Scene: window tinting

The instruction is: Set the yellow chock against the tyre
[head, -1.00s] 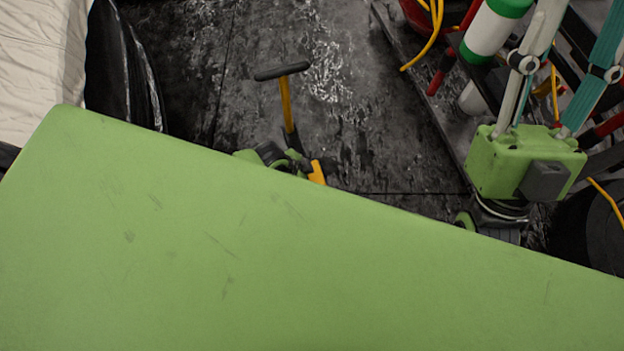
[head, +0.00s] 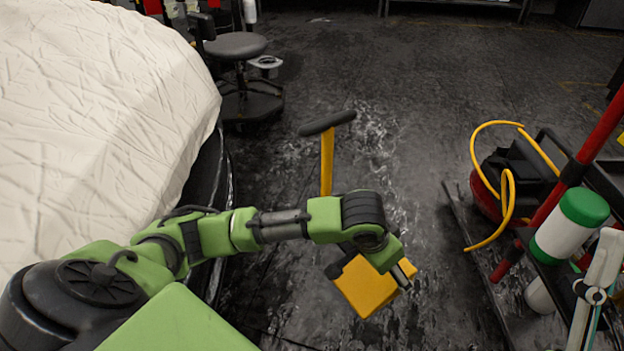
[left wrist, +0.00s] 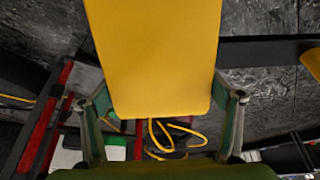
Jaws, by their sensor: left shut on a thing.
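The yellow chock (head: 366,290) hangs in my left gripper (head: 400,270) in the middle of the head view, above the dark floor. A yellow post with a black crossbar (head: 328,125) rises behind my forearm; where it joins the chock is hidden. In the left wrist view the chock's broad yellow face (left wrist: 155,60) lies between my two green fingers, which are shut on it. At left, the dark side of the covered car (head: 212,185) shows below its cover; I cannot make out the tyre clearly.
A cream cover (head: 90,110) drapes the car at left. A black stool (head: 236,46) stands behind it. At right are a cart with a green-and-white bottle (head: 570,225), a red pole (head: 600,135) and a yellow hose (head: 510,195). The floor beyond the chock is clear.

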